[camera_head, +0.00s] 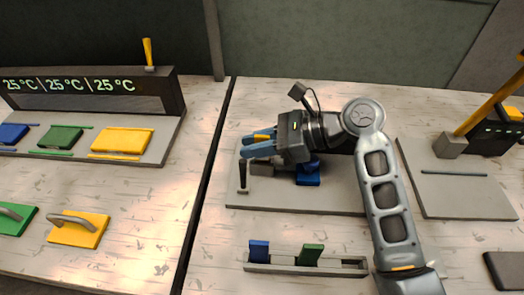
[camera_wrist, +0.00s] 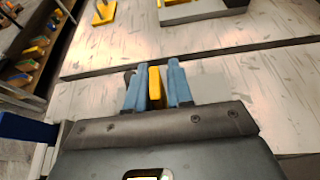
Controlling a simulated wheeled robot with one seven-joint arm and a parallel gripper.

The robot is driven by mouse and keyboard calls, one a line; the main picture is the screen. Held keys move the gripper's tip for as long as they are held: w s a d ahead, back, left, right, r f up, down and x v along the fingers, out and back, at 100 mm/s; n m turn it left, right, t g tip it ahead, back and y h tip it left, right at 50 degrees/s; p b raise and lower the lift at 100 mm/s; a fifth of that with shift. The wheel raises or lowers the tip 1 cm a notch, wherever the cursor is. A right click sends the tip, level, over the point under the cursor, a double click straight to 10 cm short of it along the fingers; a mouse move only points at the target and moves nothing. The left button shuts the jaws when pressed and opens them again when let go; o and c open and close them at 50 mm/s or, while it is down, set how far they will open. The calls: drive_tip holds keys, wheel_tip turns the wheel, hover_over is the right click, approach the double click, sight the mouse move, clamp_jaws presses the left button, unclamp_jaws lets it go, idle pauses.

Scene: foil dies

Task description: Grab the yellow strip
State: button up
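The yellow strip (camera_wrist: 154,85) is a short block between the two blue fingers of my gripper (camera_wrist: 156,84) in the wrist view. The fingers lie close along both its sides, and its far end stays short of the fingertips. In the head view the yellow strip (camera_head: 262,137) shows as a small patch between the fingers of my gripper (camera_head: 256,143). The gripper is shut on it and points left, over the left part of a grey plate (camera_head: 290,200). The strip's lower part is hidden.
A blue piece (camera_head: 308,174) sits below my wrist. A rack (camera_head: 343,268) in front holds a blue block (camera_head: 259,250) and a green block (camera_head: 310,254); its right end is bare. A dark post (camera_head: 243,176) stands close below the fingers. A gap divides the tables.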

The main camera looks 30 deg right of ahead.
drive_tip(key=shift+a, duration=0.1)
clamp_jaws()
idle(0.3)
